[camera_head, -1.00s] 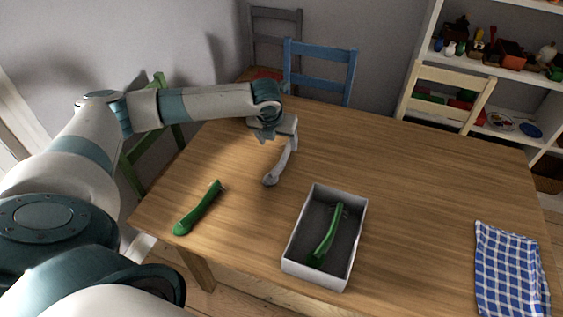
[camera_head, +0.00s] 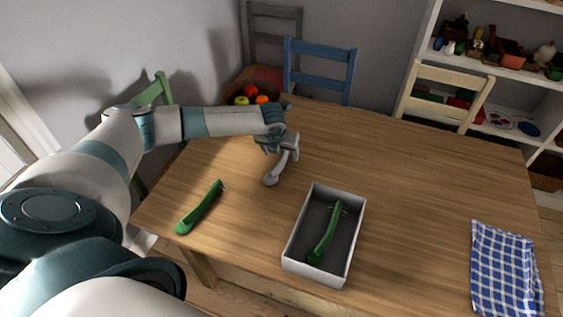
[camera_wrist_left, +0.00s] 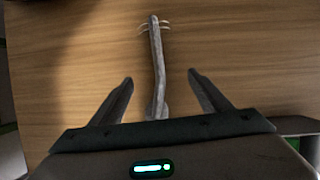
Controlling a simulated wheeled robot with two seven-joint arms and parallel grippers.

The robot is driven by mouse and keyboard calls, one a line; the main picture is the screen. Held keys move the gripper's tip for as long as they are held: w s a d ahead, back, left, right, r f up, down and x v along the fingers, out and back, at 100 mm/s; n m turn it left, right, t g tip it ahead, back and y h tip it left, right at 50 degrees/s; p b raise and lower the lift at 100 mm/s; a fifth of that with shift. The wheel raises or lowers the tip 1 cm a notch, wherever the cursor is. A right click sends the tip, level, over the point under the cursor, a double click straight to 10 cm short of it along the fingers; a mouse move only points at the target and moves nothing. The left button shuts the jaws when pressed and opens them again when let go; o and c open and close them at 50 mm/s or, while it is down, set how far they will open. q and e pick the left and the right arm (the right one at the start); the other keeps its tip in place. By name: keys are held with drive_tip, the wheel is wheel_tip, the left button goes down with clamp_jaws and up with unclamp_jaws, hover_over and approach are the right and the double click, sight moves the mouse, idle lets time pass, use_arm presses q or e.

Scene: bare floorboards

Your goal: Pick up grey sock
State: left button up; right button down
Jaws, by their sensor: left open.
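The grey thing is a long, slim, slightly curved piece (camera_head: 273,177), shaped more like a handled tool than a cloth sock. It lies on the wooden table, its upper part partly hidden by my left gripper (camera_head: 285,146). In the left wrist view, the grey piece (camera_wrist_left: 158,60) runs between the two open fingers of my left gripper (camera_wrist_left: 160,82), with a gap on each side. Thin pale prongs show at its far end, and its near end is hidden by the gripper body. My right gripper is not in view.
A similar green piece (camera_head: 200,208) lies at the table's left. Another green piece (camera_head: 327,232) lies in an open white box (camera_head: 293,250). A fruit bowl (camera_head: 238,92) stands behind my arm. The table's middle right is clear.

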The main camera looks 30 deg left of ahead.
sight(283, 160)
use_arm(q)
drive_tip(key=shift+f, duration=0.1)
drive_tip(key=shift+w+f+p, duration=0.15)
drive_tip(key=shift+f+p, duration=0.4)
drive_tip(key=shift+p+x, duration=0.5)
drive_tip(key=shift+x, duration=1.45)
drive_tip(key=c, duration=1.1)
